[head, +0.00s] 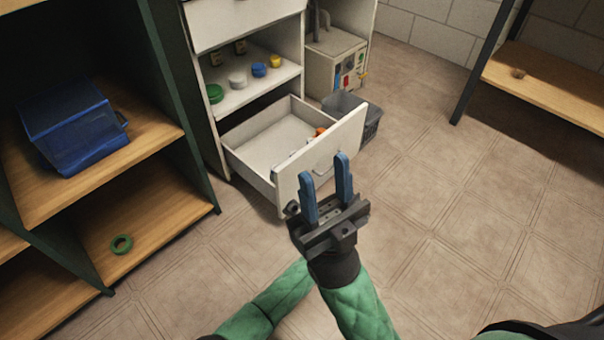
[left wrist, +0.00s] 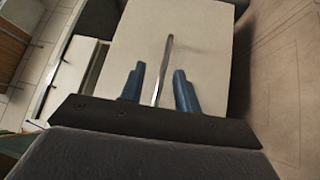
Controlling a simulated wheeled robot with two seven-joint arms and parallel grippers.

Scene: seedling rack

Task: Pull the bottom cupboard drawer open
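The bottom drawer (head: 270,142) of the white cupboard stands pulled out, its inside open to view. Its front panel (head: 350,130) carries a pale handle (head: 322,167). In the left wrist view the handle (left wrist: 163,70) runs between the two blue fingers of my left gripper (left wrist: 159,69). They stand apart on either side of it, with gaps showing.
Small orange items (head: 320,131) lie in the drawer. A grey bin (head: 370,125) stands close beside it. Left is a wooden shelf rack (head: 100,175) with a blue crate (head: 75,130) and green tape (head: 122,244). The floor (head: 450,200) to the right is clear.

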